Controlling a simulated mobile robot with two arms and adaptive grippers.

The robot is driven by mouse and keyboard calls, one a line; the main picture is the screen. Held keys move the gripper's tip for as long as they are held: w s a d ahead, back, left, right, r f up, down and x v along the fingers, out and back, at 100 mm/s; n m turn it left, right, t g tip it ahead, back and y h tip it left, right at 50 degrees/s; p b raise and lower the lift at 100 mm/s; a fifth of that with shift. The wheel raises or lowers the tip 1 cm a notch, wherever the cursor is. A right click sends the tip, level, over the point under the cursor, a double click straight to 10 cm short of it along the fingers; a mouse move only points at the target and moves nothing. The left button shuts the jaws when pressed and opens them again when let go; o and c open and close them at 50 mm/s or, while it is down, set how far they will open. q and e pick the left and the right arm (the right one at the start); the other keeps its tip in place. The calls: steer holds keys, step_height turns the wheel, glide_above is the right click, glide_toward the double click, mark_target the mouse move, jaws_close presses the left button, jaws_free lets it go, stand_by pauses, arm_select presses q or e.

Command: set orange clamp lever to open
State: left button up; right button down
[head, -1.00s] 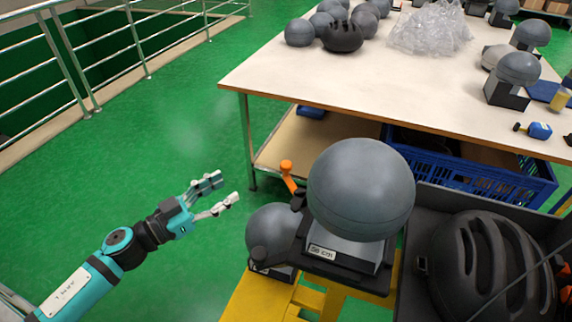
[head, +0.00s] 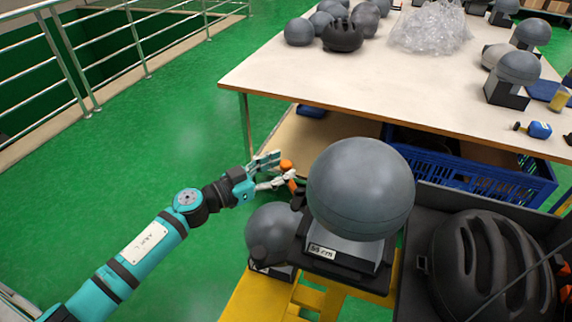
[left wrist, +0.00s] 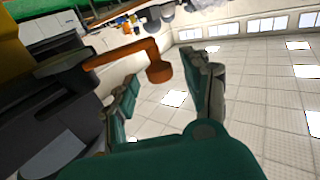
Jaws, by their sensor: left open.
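The orange clamp lever (head: 287,166) sticks up at the left side of the black mount under the large grey headform (head: 360,190). In the left wrist view the lever (left wrist: 125,55) reaches from the dark clamp body to a round knob (left wrist: 159,72). My left gripper (head: 277,170) is open at the lever, with its fingers around or beside the knob. In the left wrist view the knob appears between the two fingers of the gripper (left wrist: 165,80); I cannot tell whether they touch it. The lever's lower end is partly hidden in the head view. My right gripper is not in view.
A smaller grey ball (head: 272,228) stands just below the left gripper, beside the mount. A box with a black helmet (head: 490,270) is at the right. The white-topped table (head: 400,75) with a blue crate (head: 510,190) stands behind. Green floor (head: 130,150) is free at the left.

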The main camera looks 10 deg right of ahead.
arm_select(q)
steer(key=shift+x, duration=1.15)
jaws_close()
